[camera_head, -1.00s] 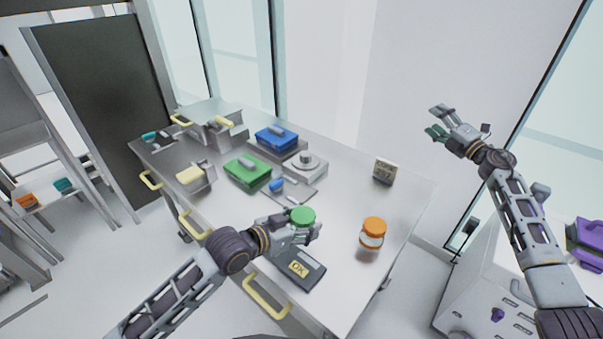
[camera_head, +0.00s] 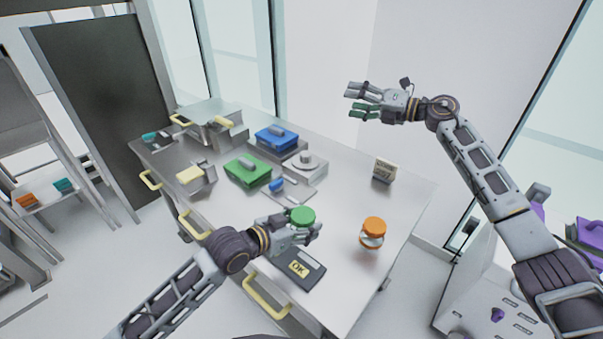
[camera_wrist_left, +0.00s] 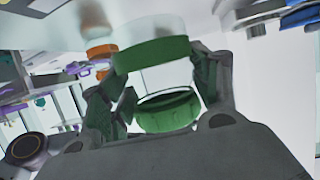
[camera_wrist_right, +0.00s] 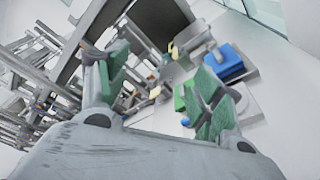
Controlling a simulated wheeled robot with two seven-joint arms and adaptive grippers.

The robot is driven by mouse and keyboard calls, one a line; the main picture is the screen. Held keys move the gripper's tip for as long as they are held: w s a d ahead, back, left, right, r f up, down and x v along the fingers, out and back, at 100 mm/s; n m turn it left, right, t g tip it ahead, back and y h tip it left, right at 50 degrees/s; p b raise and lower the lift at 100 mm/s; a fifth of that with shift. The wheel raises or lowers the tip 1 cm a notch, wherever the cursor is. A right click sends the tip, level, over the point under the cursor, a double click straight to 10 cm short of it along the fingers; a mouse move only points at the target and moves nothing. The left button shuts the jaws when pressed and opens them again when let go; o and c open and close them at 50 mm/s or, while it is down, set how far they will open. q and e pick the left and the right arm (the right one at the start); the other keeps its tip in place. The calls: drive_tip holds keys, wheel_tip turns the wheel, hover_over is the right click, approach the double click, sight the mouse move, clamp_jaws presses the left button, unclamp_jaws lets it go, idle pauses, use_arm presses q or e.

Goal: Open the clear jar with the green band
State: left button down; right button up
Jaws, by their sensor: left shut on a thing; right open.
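The clear jar with the green band has a round green lid (camera_head: 302,216), seated on top as far as I can see, near the table's front edge. My left gripper (camera_head: 304,232) is shut around the jar below the lid and hides most of its body in the head view.
A jar with an orange lid (camera_head: 374,226) stands right of the held jar. A dark panel marked OK (camera_head: 310,273) lies in front.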

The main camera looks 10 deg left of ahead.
drive_tip(key=s+a+n+g+h, duration=0.1)
drive_tip(key=s+a+n+g, duration=0.4)
drive_tip(key=a, duration=0.4)
drive_tip(key=n+g+h, duration=0.2)
drive_tip(key=n+h, duration=0.3)
drive_tip(key=h, duration=1)
hover_over(301, 213)
wheel_tip(301, 213, down, 8)
drive_tip(key=shift+f, duration=5.95)
